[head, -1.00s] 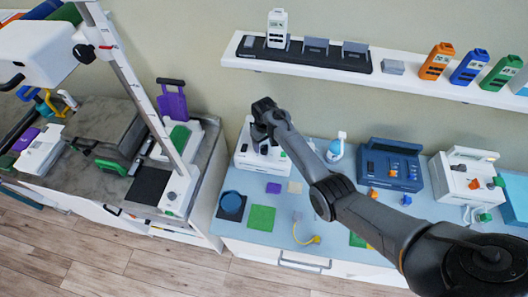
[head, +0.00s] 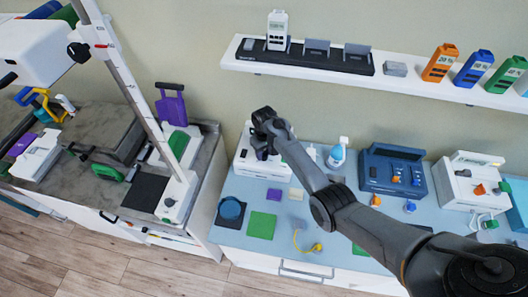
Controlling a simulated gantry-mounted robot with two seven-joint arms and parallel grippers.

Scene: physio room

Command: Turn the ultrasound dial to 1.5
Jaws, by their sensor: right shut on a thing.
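My right gripper (head: 262,153) comes down over a white device (head: 243,165) at the back left of the blue counter. It is shut on a part at the device's front, which I take to be its dial. The gripper and wrist hide that part, so I cannot read the dial's setting or its scale. A navy device (head: 376,165) with orange and blue knobs and another white device (head: 461,172) with an orange knob stand further right. I cannot read which is the ultrasound unit. My left gripper is not in view.
A white-and-blue bottle (head: 337,153) stands close beside my right arm. Loose orange (head: 376,200) and blue (head: 410,206) knobs lie before the navy device. Flat green (head: 261,225) and purple (head: 274,195) pads lie on the counter. A shelf (head: 405,84) runs above.

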